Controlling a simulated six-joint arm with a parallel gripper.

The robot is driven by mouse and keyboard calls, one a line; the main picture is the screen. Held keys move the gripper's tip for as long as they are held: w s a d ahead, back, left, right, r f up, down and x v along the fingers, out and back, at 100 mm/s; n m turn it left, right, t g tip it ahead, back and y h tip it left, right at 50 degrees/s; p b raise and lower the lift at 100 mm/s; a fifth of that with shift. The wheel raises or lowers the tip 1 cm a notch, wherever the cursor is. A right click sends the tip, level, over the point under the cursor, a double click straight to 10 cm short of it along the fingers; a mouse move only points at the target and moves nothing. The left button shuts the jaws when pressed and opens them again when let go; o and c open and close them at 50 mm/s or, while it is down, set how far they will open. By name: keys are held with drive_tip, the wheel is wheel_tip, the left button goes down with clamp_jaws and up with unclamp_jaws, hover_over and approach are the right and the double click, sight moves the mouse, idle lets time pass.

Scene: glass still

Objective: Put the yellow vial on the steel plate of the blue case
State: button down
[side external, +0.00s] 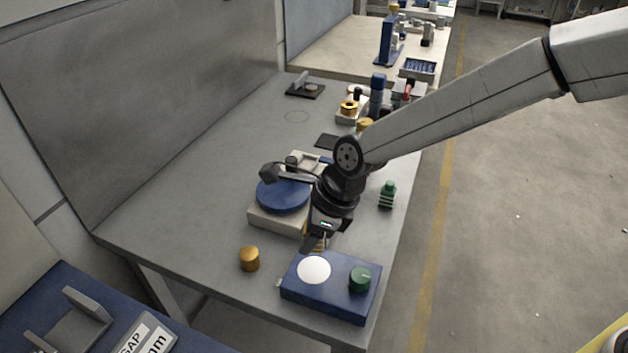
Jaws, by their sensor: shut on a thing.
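The blue case (330,294) sits near the front right edge of the bench. Its round, bright steel plate (313,270) is bare, and a green knob (360,279) is on the right of its top. My gripper (314,244) points down just behind and above the plate, shut on the yellow vial (318,241). Only a small part of the vial shows between the jaws; the rest is hidden by the gripper. The vial looks above the case, apart from the plate, though the exact gap is hard to tell.
An orange-yellow cylinder (250,259) stands left of the case. A cream device with a round blue top (283,195) is behind it, close to my gripper. A green bottle (387,195) stands near the right edge. The left bench surface is clear.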

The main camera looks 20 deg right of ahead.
sight(303, 269)
drive_tip(key=shift+f, duration=2.95)
drive_tip(key=shift+f, duration=0.5)
drive_tip(key=shift+c, duration=0.7)
unclamp_jaws()
drive_tip(key=v, duration=0.7)
drive_tip(key=shift+d+r, duration=0.2)
drive_tip(key=shift+r, duration=0.15)
drive_tip(key=shift+s+r, duration=0.1)
drive_tip(key=shift+v, duration=2.2)
drive_tip(key=shift+d, duration=0.1)
